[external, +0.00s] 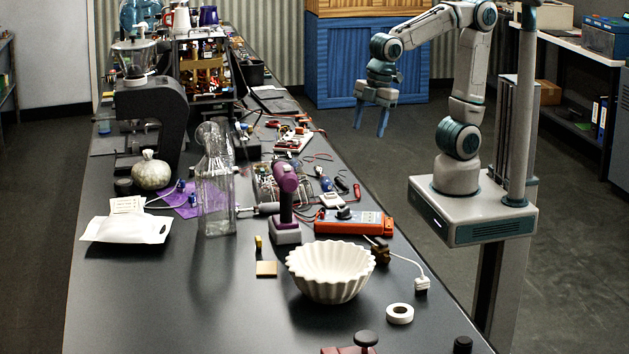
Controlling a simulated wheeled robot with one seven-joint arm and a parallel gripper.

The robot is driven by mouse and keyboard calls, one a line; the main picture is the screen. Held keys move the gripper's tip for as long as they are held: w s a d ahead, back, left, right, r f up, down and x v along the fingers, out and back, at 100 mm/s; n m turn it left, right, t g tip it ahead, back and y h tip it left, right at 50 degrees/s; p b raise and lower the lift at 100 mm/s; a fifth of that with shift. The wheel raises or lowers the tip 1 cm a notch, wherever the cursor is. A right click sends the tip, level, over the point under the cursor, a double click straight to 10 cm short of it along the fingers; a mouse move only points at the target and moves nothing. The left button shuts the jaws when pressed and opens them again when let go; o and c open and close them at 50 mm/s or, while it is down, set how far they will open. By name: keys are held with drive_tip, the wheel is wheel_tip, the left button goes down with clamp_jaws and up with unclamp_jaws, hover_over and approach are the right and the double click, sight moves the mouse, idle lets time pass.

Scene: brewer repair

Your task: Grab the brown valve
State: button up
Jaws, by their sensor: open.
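A small dark brown piece (380,251), which looks like the brown valve, lies on the dark workbench (200,310) just behind and right of the white fluted bowl. The bowl is close to it, and its exact shape is too small to tell. My gripper (370,127) is open and empty. It hangs in the air with its blue fingers pointing down, off the right side of the bench, well behind and above the brown piece.
Around the brown piece are the white bowl (330,278), an orange multimeter (350,222), a white cable with a plug (421,286) and a tape roll (399,313). A purple drill (286,190) and a glass bottle (216,190) stand upright further left. The front left bench is clear.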

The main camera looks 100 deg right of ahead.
drive_tip(key=w+a+f+n+g+b, duration=0.1)
drive_tip(key=w+a+f+n, duration=0.15)
drive_tip(key=a, duration=0.35)
drive_tip(key=w+a+f+n+b, duration=0.1)
drive_tip(key=w+a+f+n, duration=0.1)
drive_tip(key=a+n, duration=0.3)
drive_tip(key=n+g+b, duration=0.2)
drive_tip(key=n, duration=0.3)
hover_over(382, 241)
wheel_tip(382, 241, down, 6)
wheel_tip(382, 241, down, 14)
drive_tip(key=shift+r+p, duration=0.25)
drive_tip(key=shift+p, duration=0.65)
drive_tip(key=shift+c, duration=0.3)
drive_tip(key=c, duration=1.1)
drive_tip(key=shift+r, duration=0.1)
